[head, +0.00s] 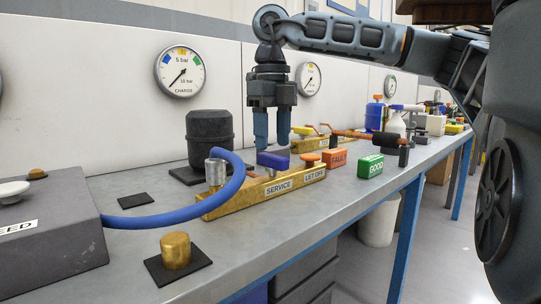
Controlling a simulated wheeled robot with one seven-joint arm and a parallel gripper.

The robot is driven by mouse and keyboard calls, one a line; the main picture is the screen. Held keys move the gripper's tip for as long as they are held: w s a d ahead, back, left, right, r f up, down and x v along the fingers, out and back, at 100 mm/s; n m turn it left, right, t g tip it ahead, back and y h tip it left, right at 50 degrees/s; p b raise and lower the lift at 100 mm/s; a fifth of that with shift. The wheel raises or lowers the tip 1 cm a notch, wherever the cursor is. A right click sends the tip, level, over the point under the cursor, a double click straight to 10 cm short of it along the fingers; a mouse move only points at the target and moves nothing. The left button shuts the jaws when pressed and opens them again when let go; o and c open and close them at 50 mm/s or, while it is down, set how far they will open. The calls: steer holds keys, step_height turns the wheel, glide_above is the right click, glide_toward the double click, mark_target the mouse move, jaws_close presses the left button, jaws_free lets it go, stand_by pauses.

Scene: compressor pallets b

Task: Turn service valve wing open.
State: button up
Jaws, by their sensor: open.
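The service valve wing is a small blue handle (271,162) on top of a brass manifold (232,202) that carries a SERVICE label (278,186). My gripper (272,147) points straight down above the wing. Its two blue fingers are apart, with nothing seen between them. The fingertips come down close to the wing in the picture; I cannot tell whether they touch it. An orange knob (308,159) stands on the manifold by the LET OFF label.
A blue hose (200,210) curves from a grey box (55,245) to a metal fitting (215,168). A black cylinder (209,137) stands behind. Orange FAULT (335,158) and green GOOD (370,166) blocks sit to the right. A brass cap (175,251) is in front.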

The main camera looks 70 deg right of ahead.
mark_target(272, 155)
step_height(272, 155, down, 4)
steer(key=shift+r+b, duration=0.15)
steer(key=shift+b, duration=0.15)
jaws_close()
stand_by(0.3)
